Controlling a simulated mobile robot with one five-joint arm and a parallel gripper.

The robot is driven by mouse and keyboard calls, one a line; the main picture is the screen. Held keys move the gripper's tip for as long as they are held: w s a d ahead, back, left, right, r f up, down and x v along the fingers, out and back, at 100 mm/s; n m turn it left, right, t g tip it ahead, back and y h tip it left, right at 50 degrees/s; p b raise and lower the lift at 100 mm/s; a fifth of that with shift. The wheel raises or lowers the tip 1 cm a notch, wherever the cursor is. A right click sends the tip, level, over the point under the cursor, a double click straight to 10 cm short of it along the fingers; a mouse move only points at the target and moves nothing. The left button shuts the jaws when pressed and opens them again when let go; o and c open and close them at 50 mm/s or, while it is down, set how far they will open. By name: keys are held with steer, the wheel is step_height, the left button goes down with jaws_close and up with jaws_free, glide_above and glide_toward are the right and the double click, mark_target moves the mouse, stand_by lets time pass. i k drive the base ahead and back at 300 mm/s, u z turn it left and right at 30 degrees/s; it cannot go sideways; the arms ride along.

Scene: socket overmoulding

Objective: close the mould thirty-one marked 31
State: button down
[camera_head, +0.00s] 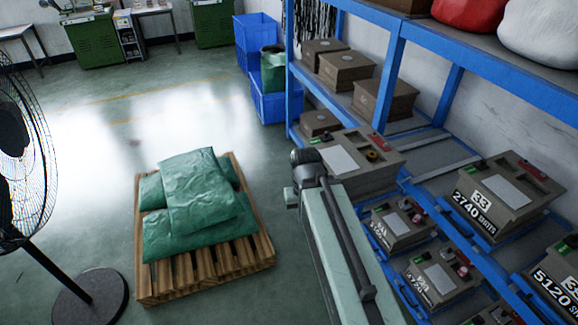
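No mould in view carries a 31 that I can read. Several grey-brown box moulds stand on the blue rack. One mould (497,192) reads 2740 shots, and its number looks like 33. Another mould (562,272) reads 5120 shots; its number is cut off at the right edge. A larger mould (372,168) with red and green tags stands behind the end of my arm, its front partly hidden. Two smaller moulds (401,220) (440,275) sit lower, their numbers too small to read. My arm's pale green link reaches up from the bottom; my gripper's fingers do not show.
The blue rack (391,68) fills the right side, with brown boxes (346,68) on a shelf. A wooden pallet (255,255) with green sacks (195,205) stands left of my arm. A fan (90,298) stands far left. Blue crates (262,103) stand behind. Floor beyond the pallet is clear.

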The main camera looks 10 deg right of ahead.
mark_target(365, 182)
steer(key=u, duration=0.15)
steer(key=i, duration=0.7)
steer(key=u, duration=3.1)
